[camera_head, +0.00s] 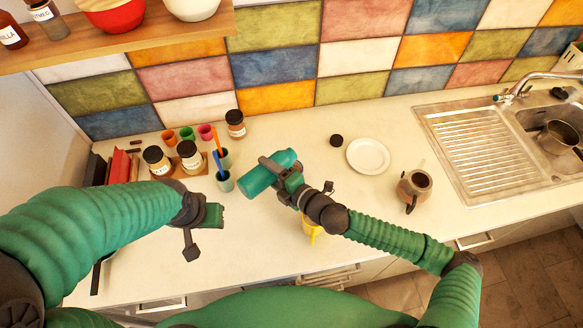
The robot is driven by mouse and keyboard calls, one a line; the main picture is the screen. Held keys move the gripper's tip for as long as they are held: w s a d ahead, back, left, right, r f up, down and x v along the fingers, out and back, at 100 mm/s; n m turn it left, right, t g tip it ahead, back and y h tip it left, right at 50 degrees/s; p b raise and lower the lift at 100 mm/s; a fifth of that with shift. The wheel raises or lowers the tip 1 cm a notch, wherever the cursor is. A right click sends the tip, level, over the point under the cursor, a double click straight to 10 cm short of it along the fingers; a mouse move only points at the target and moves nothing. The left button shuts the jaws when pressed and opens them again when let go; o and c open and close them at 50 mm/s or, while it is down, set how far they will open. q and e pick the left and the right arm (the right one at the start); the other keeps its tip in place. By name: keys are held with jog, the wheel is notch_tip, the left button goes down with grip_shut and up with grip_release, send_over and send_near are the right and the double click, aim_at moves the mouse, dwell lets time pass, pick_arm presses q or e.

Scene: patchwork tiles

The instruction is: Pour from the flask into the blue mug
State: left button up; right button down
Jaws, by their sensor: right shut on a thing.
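My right gripper (277,176) is shut on the flask (256,180), a teal-green cylinder held nearly level and slanting up to the right. It appears to be above the counter. I cannot make out a blue mug. A yellow vessel (311,230) stands below my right wrist, mostly hidden by it. My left gripper (203,232) is over the counter at left, apart from the flask. I see nothing in it, and its jaw gap is unclear.
Jars (190,155), small coloured cups (187,133) and utensil holders (224,182) crowd the left back. A black cap (336,140), a white plate (368,156) and a brown pot (413,187) stand right of the flask. The sink (540,125) is at far right.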

jog(key=shift+w+d+r+m+y+p, duration=0.15)
jog(key=shift+r+m+p, duration=0.3)
jog(key=shift+p, duration=0.25)
jog(key=shift+w+d+r+m+y+p, duration=0.15)
jog(key=shift+r+m+p, duration=0.2)
jog(key=shift+r+p, duration=0.25)
dwell(1.4)
